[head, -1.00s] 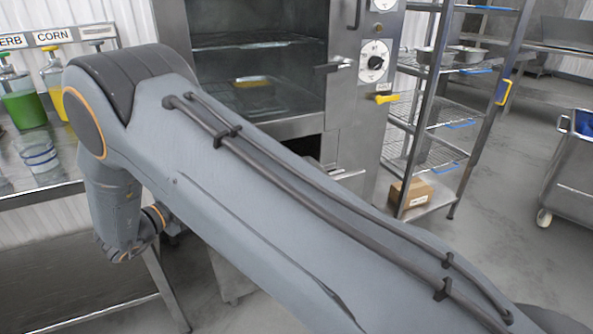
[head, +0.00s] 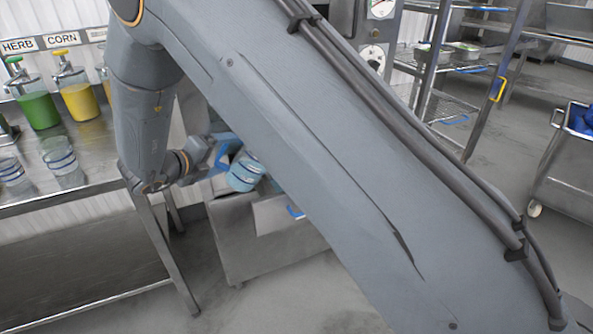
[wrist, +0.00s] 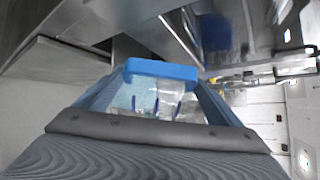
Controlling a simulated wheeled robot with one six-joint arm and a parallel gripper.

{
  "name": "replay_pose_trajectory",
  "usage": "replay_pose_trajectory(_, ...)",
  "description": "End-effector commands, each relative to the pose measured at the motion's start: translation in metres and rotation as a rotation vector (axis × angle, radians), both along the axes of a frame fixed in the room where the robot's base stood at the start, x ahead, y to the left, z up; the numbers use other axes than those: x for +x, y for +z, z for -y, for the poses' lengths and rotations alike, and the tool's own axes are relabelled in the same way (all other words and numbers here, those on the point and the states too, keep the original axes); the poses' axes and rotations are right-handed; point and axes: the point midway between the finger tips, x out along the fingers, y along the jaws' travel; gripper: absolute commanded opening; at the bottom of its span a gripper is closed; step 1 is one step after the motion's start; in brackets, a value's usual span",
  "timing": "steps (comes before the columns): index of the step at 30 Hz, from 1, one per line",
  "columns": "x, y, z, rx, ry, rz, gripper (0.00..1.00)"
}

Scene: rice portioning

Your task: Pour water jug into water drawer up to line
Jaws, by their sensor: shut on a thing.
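My gripper (head: 222,158) is left of centre in the head view, shut on a clear jug (head: 246,172) with blue bands. The jug looks tilted, in front of the steel cabinet. In the wrist view a blue bar (wrist: 160,70) spans the gripper's front, with clear plastic and blue marks of the jug (wrist: 150,102) behind it. A steel drawer front (head: 275,215) with a blue handle (head: 296,212) is low, right of the jug and partly behind my arm. I cannot see the drawer's inside, its line or the water level clearly.
A steel counter (head: 100,180) at left holds two clear banded containers (head: 62,160) and herb (head: 38,105) and corn (head: 78,95) dispensers. My arm hides most of the oven. A wire rack (head: 440,105) and a cart (head: 560,165) stand at right.

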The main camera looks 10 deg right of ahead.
Motion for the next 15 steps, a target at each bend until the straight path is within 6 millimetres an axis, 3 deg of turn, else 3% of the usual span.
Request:
replay_pose_trajectory(3, 0.0, 0.015, 0.008, 0.06, -0.001, 0.002, 0.26)
replay_pose_trajectory(15, 0.001, 0.018, 0.019, 0.207, 0.001, -0.003, 0.26)
